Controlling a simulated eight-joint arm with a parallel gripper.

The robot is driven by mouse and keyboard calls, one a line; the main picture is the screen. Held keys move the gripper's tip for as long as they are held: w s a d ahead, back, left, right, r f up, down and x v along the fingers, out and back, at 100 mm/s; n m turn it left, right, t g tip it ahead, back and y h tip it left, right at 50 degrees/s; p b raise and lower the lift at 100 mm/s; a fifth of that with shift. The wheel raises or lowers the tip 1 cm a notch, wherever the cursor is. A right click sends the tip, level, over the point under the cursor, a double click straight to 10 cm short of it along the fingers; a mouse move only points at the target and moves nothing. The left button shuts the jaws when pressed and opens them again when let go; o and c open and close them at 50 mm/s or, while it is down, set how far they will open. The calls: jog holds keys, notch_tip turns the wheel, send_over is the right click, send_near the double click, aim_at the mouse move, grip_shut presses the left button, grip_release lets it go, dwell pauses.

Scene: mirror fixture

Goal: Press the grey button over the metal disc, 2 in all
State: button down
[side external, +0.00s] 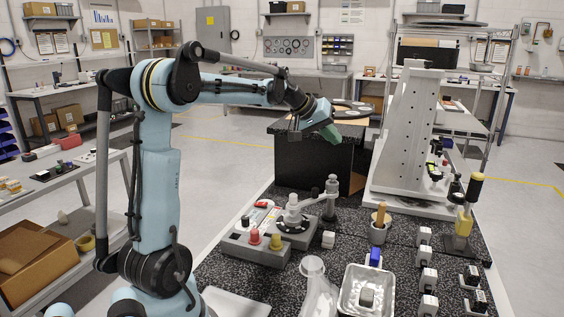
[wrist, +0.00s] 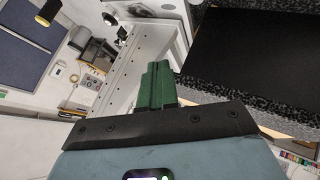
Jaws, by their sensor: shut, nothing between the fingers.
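My gripper (side external: 331,134) is raised over the back part of the work table, near the black speckled block, clear of everything below. Its green fingers are shut and empty; they also show in the wrist view (wrist: 155,86). The metal disc (side external: 293,224) lies on a grey base at the table's left middle, with a small grey upright part at its centre. A grey post with a round top (side external: 331,196) stands at the disc's right edge. I cannot tell for sure which of these is the grey button. The disc is well below my gripper and apart from it.
A grey box with red and yellow knobs (side external: 255,250) sits in front of the disc. The black block (side external: 313,165) stands behind. A tall light-grey panel (side external: 406,130) rises at right. A metal tray (side external: 366,308), a cup with a wooden handle and several small switches fill the front right.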

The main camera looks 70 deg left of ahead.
aim_at(330, 176)
jog(key=shift+r, duration=0.7)
jog(key=shift+f, duration=4.4)
jog(key=shift+f, duration=0.2)
jog(key=shift+f, duration=0.25)
jog(key=shift+f, duration=0.55)
jog(key=shift+r, duration=1)
